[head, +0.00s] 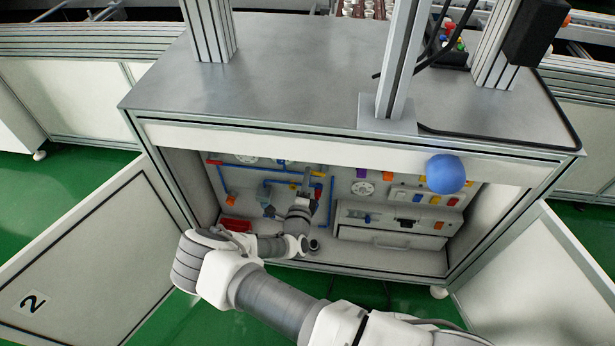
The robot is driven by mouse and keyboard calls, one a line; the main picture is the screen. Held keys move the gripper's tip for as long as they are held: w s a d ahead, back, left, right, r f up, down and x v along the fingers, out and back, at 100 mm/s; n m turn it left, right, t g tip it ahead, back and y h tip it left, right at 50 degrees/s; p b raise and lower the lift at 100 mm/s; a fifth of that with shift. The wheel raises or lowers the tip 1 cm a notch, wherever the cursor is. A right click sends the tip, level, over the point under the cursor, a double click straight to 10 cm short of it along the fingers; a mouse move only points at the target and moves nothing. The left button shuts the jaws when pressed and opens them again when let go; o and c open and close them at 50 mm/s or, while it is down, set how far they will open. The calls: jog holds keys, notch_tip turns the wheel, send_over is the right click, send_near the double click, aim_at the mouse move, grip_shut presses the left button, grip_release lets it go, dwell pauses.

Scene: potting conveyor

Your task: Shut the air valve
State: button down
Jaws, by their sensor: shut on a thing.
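My gripper (306,180) reaches into the open cabinet under the steel worktop, up against the blue air pipes (240,164) on the back panel. It is shut on a small part among these pipes, where the air valve appears to be. The gripper and wrist hide most of that part, so the angle of its handle cannot be told. Small yellow pieces (317,174) show beside the fingers.
Cabinet doors stand open at left (85,250) and right (535,285). A drawer unit (390,228) fills the cabinet's right part. A red tray (236,224) lies at left. A blue ball (445,174) shows before the worktop's front edge.

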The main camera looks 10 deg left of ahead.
jog(key=shift+f+n, duration=0.35)
jog(key=shift+n, duration=0.45)
jog(key=c, duration=0.8)
grip_release()
jog(key=s+p, duration=0.1)
jog(key=s, duration=0.4)
jog(key=s+p, duration=0.1)
jog(key=s, duration=0.5)
jog(key=s+p, duration=0.1)
jog(key=s, duration=0.5)
jog(key=shift+s+a, duration=0.2)
jog(key=shift+a, duration=0.1)
jog(key=shift+w, duration=0.1)
